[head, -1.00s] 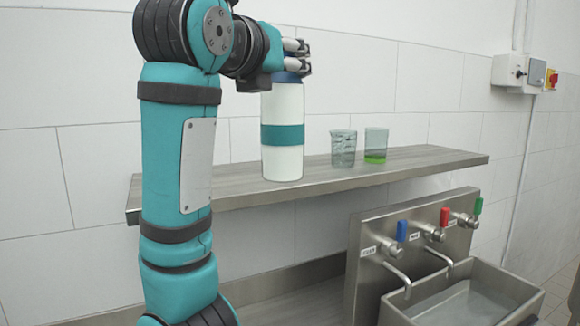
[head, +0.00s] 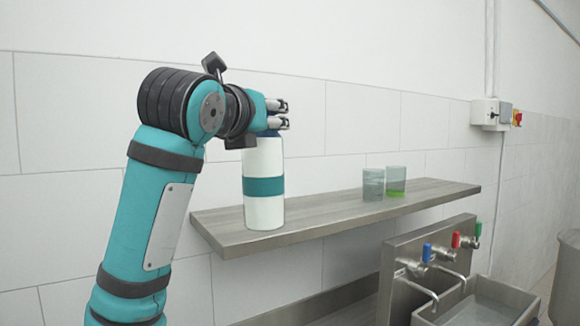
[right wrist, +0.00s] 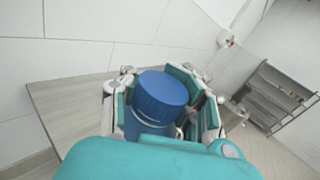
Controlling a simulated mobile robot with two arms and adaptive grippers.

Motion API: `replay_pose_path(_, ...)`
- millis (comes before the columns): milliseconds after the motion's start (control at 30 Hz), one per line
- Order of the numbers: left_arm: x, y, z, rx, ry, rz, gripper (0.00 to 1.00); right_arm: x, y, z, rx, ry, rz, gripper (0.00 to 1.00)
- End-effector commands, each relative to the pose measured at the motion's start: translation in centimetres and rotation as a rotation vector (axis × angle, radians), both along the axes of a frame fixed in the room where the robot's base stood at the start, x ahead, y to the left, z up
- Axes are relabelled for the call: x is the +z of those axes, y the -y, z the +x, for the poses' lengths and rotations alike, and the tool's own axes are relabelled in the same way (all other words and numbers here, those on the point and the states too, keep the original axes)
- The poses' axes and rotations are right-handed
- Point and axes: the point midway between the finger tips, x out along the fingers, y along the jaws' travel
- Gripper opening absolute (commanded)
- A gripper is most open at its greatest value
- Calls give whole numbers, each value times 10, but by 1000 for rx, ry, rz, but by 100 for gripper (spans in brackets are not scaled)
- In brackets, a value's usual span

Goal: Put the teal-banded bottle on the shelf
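The teal-banded bottle (head: 264,165) is white with a teal band and a blue cap, and it is upright. In the head view its base lies over the left part of the shelf (head: 320,223); I cannot tell whether it touches the surface. My right gripper (head: 277,115) is at the bottle's top, shut on it from above, and its fingers hide part of the cap. In the right wrist view the blue cap (right wrist: 160,96) sits between the gripper's fingers (right wrist: 163,103). My left gripper is not in view.
Two glass cups, one clear (head: 373,184) and one with green liquid (head: 395,181), stand further right on the shelf. Below right are taps (head: 440,254) and a metal sink (head: 480,308). The shelf between bottle and cups is clear. A tiled wall is behind.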

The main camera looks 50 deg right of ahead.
Motion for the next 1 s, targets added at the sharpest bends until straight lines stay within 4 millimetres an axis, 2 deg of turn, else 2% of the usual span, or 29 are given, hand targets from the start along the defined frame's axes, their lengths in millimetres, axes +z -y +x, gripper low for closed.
replay_pose_path(100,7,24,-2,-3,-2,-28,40,2,6,11,-2,-4,-2,0)
replay_pose_path(233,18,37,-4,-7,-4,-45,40,1,17,31,-1,-5,-3,0)
replay_pose_path(367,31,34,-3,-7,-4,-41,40,0,30,54,-1,-6,-4,0)
replay_pose_path(533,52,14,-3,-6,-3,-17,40,-3,51,91,-2,-6,-3,0)
replay_pose_path(700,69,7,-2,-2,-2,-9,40,-7,67,121,-1,-4,-3,0)
replay_pose_path(833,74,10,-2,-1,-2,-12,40,-10,74,134,1,0,-3,0)
replay_pose_path(1000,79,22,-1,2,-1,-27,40,-19,76,139,1,0,-2,0)
